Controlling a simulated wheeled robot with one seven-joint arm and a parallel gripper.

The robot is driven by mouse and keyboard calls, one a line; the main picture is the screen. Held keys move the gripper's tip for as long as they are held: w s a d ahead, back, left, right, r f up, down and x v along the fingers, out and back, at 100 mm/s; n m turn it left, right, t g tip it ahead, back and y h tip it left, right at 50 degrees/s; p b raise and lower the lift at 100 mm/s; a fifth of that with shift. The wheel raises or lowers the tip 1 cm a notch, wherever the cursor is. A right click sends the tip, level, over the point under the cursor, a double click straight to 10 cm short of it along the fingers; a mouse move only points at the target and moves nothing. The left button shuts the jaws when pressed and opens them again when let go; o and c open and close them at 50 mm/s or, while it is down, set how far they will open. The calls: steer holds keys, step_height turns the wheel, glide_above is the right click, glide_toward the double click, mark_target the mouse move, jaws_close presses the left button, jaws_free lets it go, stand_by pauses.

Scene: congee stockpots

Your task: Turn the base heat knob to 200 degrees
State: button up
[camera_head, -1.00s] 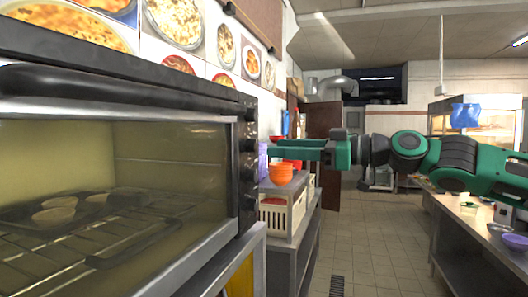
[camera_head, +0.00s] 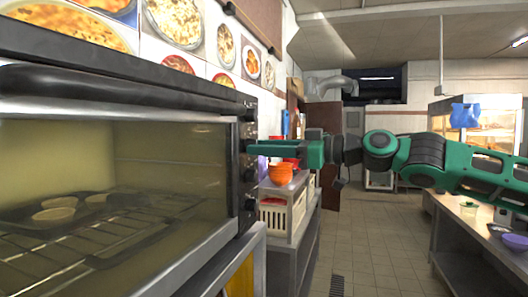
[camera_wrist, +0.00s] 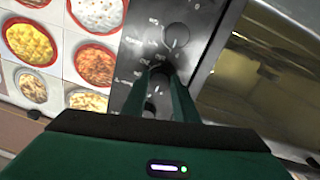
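The oven (camera_head: 120,200) fills the left of the head view, with a column of dark knobs on its right-hand panel. My gripper (camera_head: 249,148) reaches in from the right, its fingertips at an upper knob of this column. In the wrist view, the two green fingers of my gripper (camera_wrist: 161,74) lie on either side of a dark knob (camera_wrist: 159,73). I cannot tell whether they press on it. Another knob (camera_wrist: 177,36) shows beyond the fingertips, and part of one shows between the fingers. The knob markings are too blurred to read.
Orange bowls (camera_head: 281,174) and a cream crate (camera_head: 284,216) stand on a metal counter just past the oven. Food pictures (camera_head: 173,20) cover the wall above. The tiled floor (camera_head: 378,245) is clear. A work table (camera_head: 470,238) stands at the right.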

steer(key=shift+w+d+r+m, duration=0.1)
steer(key=shift+w+m, duration=0.05)
steer(key=shift+m, duration=0.25)
steer(key=m, duration=1.1)
steer(key=m+g, duration=0.1)
steer(key=m, duration=1)
steer(key=shift+w+d, duration=0.15)
steer(key=shift+w, duration=0.05)
stand_by(0.6)
steer(key=o, duration=1.1)
steer(key=shift+c, duration=0.2)
steer(key=shift+s+r, duration=0.1)
steer(key=shift+s, duration=0.05)
